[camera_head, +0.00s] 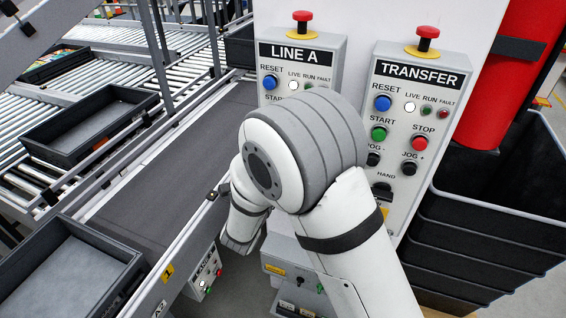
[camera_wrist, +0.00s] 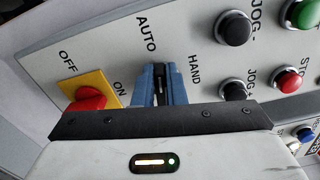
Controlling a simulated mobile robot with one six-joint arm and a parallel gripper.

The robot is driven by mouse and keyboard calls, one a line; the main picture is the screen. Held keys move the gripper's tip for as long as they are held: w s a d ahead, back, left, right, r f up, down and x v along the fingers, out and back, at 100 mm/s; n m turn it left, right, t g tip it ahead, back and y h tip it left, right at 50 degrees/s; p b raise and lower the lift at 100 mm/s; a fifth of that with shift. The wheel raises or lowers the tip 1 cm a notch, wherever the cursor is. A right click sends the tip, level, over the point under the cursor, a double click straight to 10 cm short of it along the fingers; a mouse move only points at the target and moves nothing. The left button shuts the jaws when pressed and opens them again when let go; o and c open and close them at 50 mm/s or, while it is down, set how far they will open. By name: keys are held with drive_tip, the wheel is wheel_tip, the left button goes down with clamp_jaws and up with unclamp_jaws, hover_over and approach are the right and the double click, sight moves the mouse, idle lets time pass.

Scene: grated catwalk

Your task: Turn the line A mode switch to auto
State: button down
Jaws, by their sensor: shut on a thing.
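The line A panel (camera_head: 333,48) is grey with a black LINE A label, and my arm covers its lower part in the head view. In the wrist view its face (camera_wrist: 190,50) appears turned sideways, with AUTO and HAND lettering around the mode switch. My gripper (camera_wrist: 158,86) has its blue fingers between these words and is shut on the mode switch. The switch knob is mostly hidden by the fingers, so its pointing is unclear. A red OFF/ON knob (camera_wrist: 91,98) on a yellow plate sits left of the fingers. The head view hides my gripper behind my arm.
Black JOG buttons (camera_wrist: 233,27) and a red STOP button (camera_wrist: 287,79) sit close by. The TRANSFER panel (camera_head: 420,78) stands to the right. A conveyor (camera_head: 150,175) lies left, and a dark bin (camera_head: 500,190) stands at right.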

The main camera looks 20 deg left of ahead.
drive_tip(key=shift+f+n+p, duration=0.2)
drive_tip(key=shift+n+p, duration=0.6)
drive_tip(key=shift+n, duration=0.3)
drive_tip(key=c, duration=1.5)
unclamp_jaws()
drive_tip(key=shift+s+a, duration=0.1)
drive_tip(key=s, duration=0.2)
drive_tip(key=s+b, duration=0.1)
drive_tip(key=s, duration=0.4)
drive_tip(key=shift+s+a+b, duration=0.25)
drive_tip(key=shift+s+b, duration=0.05)
drive_tip(key=shift+b, duration=0.1)
